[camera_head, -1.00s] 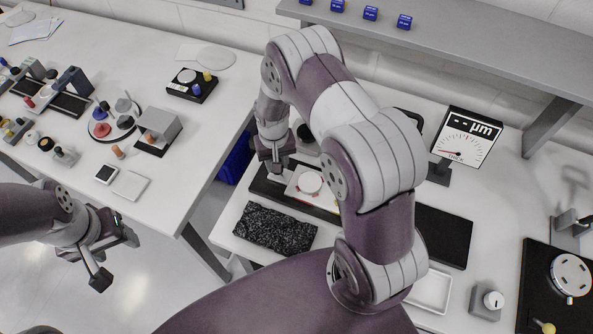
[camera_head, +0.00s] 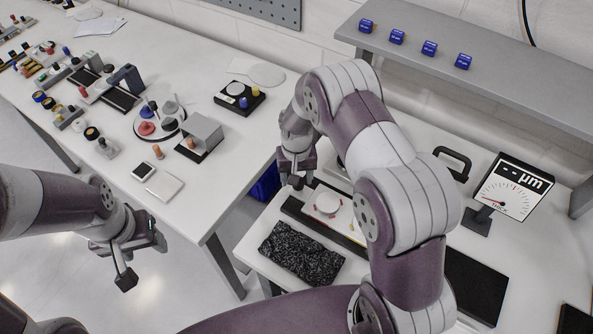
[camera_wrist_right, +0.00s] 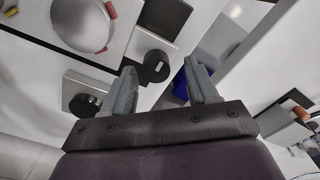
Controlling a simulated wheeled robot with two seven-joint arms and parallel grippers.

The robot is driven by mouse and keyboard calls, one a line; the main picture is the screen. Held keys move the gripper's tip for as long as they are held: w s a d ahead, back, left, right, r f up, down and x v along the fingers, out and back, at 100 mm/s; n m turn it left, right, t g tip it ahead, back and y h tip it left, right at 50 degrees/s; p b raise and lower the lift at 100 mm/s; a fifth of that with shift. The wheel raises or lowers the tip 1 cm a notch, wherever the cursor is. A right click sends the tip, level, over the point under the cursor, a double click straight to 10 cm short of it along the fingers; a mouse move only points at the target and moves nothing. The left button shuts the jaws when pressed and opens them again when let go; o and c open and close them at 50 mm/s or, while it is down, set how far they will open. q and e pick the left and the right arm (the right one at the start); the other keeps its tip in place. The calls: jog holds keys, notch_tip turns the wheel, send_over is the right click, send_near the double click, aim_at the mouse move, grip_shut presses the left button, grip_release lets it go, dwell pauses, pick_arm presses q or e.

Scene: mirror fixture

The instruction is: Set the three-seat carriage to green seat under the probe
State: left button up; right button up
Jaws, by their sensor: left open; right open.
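The carriage (camera_head: 344,219) is a pale plate on a dark rail (camera_head: 296,209). A white round disc (camera_head: 327,203) with red marks at its edge sits on it, and a yellow mark shows farther right. It also shows in the right wrist view, with the disc (camera_wrist_right: 85,22) at upper left. My right arm covers the rail's right part; I cannot make out a green seat or the probe. My right gripper (camera_head: 297,182) is open above the rail's left end. In the wrist view a black knob (camera_wrist_right: 156,66) shows between its fingers. My left gripper (camera_head: 141,259) is open over the floor.
A black granite block (camera_head: 302,252) lies in front of the rail. A gauge display (camera_head: 513,190) stands at right. Blue boxes (camera_head: 397,37) line the grey shelf (camera_head: 500,85). The left table (camera_head: 215,165) holds many small fixtures, with a floor gap between the tables.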

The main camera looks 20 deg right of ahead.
notch_tip(320, 180, up, 12)
jog(key=b, duration=0.3)
jog(key=shift+r, duration=0.25)
